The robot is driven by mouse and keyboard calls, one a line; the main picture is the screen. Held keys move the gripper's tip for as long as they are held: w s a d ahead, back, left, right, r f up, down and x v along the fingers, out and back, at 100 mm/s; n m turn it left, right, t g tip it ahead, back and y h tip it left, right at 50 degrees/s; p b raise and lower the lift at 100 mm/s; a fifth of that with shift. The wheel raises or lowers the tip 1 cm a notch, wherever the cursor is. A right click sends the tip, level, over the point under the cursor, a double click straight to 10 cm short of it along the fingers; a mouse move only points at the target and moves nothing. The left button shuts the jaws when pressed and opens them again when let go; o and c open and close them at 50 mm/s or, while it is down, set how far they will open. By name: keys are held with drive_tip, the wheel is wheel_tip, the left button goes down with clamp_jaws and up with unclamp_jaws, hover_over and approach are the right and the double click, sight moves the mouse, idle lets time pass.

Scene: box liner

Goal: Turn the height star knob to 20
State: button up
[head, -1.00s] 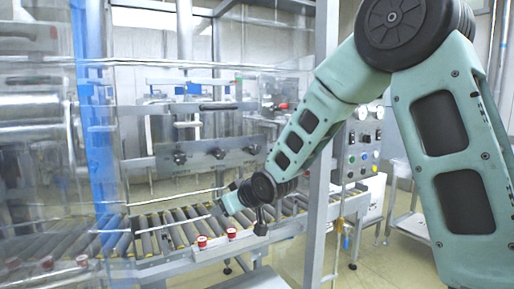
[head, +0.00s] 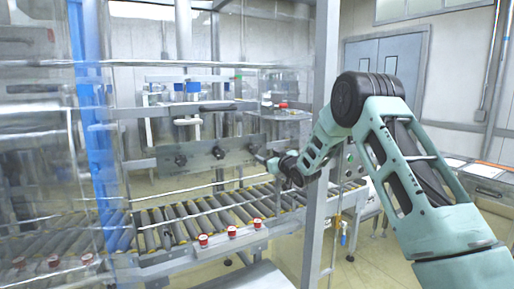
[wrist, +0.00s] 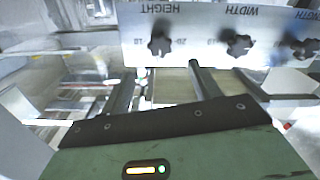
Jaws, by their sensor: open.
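The height star knob (wrist: 160,41) is dark and sits on the grey panel under the HEIGHT label in the wrist view. Marks that look like 10 and 20 flank it; its pointer setting is too blurred to read. My gripper (wrist: 161,67) is open and empty. Its two fingers point at the panel, one to each side of the height knob's line, with the tips apart from it. In the head view my gripper (head: 268,164) is at the right end of the knob panel (head: 200,157), by the rightmost knob.
The width knob (wrist: 237,43) is beside the height knob, with a third knob (wrist: 298,48) at the right edge. The roller conveyor (head: 190,222) runs below the panel. A grey frame post (head: 318,150) stands close to my arm. Red-capped buttons (head: 232,231) line the conveyor's front.

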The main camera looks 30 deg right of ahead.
sight(255, 149)
drive_tip(key=w+p, duration=0.2)
drive_tip(key=w, duration=0.7)
drive_tip(key=shift+p, duration=0.35)
drive_tip(key=c, duration=1)
